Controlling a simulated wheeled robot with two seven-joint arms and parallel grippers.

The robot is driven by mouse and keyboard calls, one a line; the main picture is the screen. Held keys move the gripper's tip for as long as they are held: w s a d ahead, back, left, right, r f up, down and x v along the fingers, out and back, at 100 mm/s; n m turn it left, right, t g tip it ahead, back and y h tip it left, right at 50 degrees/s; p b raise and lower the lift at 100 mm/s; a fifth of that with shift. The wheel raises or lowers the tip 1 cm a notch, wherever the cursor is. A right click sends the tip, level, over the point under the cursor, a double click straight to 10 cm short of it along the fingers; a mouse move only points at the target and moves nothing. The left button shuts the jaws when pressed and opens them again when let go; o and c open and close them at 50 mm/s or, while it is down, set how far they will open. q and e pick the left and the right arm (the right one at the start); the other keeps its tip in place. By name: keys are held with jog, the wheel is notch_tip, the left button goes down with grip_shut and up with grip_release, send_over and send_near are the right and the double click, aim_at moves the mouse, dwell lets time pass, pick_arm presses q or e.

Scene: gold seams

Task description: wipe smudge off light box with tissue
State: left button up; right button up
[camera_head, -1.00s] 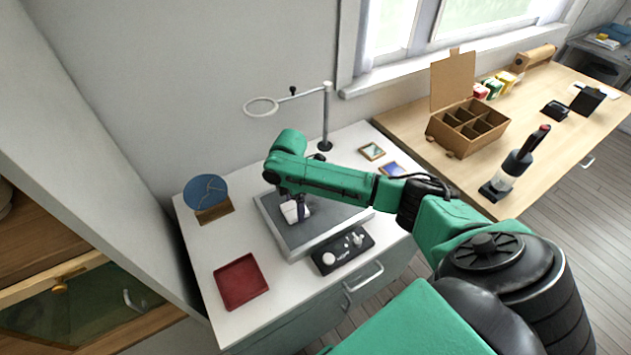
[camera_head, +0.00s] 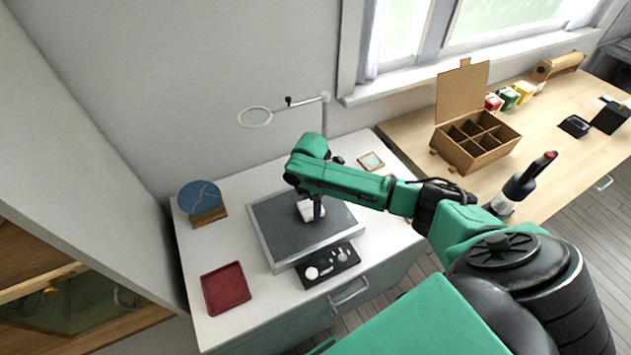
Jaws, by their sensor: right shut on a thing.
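The light box (camera_head: 270,241) is a flat panel with a dark grey top and a pale metal rim, lying on the white counter. My right gripper (camera_head: 316,216) points down over the upper right part of its top. It is shut on a white tissue (camera_head: 309,207), which is at or just above the surface; I cannot tell if it touches. I cannot make out a smudge; the arm and tissue hide part of the top. My left gripper is not in view.
A black control tray (camera_head: 328,267) sits at the box's front edge. A red tray (camera_head: 225,288) and a blue disc on a wooden stand (camera_head: 200,198) are to the left. A magnifier lamp (camera_head: 255,117) stands behind. A divided cardboard box (camera_head: 475,139) is on the wooden table.

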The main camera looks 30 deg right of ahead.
jog(key=r+p, duration=0.1)
jog(key=r, duration=0.1)
jog(key=a+r+p, duration=0.1)
jog(key=r+p, duration=0.1)
jog(key=shift+r, duration=0.1)
jog(key=shift+d+r+p, duration=0.25)
jog(key=shift+r+p, duration=0.65)
jog(key=shift+p, duration=0.1)
jog(key=shift+r+p, duration=0.5)
jog(key=shift+r, duration=0.25)
